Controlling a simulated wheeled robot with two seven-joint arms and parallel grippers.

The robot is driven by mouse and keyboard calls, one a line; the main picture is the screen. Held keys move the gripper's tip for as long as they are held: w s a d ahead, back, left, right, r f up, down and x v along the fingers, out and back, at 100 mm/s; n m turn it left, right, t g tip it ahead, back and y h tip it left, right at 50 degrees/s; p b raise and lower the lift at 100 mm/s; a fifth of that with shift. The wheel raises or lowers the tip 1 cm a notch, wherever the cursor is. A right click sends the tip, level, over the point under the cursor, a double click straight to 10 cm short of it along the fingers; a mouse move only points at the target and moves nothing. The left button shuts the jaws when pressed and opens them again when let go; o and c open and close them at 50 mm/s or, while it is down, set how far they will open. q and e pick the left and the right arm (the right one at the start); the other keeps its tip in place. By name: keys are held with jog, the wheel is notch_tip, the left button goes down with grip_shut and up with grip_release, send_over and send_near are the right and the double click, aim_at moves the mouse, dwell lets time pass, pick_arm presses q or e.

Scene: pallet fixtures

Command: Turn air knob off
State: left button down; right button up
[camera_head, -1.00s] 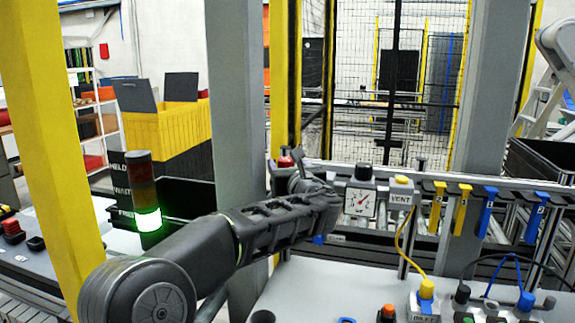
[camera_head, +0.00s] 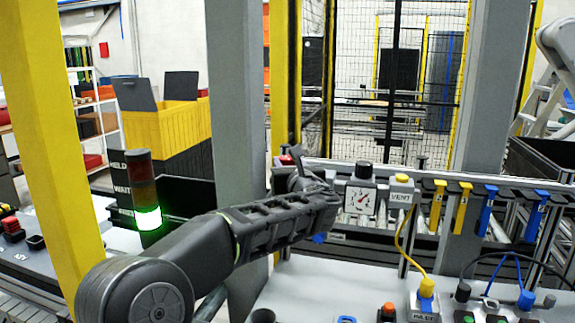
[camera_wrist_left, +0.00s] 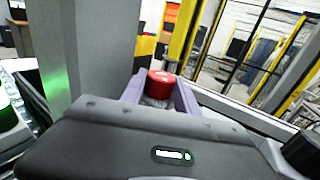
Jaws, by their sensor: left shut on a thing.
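A red knob (camera_wrist_left: 160,83) stands between the two fingers of my left gripper (camera_wrist_left: 158,92) in the left wrist view. The gripper is shut on it, with a finger on each side. In the head view only a bit of the red knob (camera_head: 286,160) shows past my left gripper (camera_head: 292,166), at the left end of the rail. A white pressure gauge (camera_head: 360,201) with a dark knob above it sits just right of the gripper. Its needle is too small to read surely. My right gripper is not in view.
A yellow-topped VENT block (camera_head: 401,189) and yellow and blue tags (camera_head: 487,212) line the rail to the right. A grey post (camera_head: 236,110) stands close behind my left arm. A stack light (camera_head: 146,190) glows green at left.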

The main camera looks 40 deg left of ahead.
pick_arm(q)
jog(key=shift+s+a+f+m+t+h+b, duration=0.1)
jog(key=shift+s+a+m+t+h+b, duration=0.05)
jog(key=shift+m+t+h+b, duration=0.9)
jog(key=shift+s+a+f+m+t+h+b, duration=0.1)
jog(key=shift+m+t+h+b, duration=0.65)
jog(key=shift+h+b, duration=0.55)
jog(key=shift+a+m+t+h+b, duration=0.1)
jog(key=shift+m+t+h+b, duration=0.5)
jog(key=shift+m+h+b, duration=0.4)
jog(key=shift+r+h, duration=0.2)
jog(key=shift+h, duration=0.35)
jog(key=c, duration=0.9)
grip_release()
jog(key=shift+s, duration=0.1)
jog(key=v, duration=0.7)
jog(key=shift+s+b, duration=0.3)
jog(key=shift+f, duration=0.15)
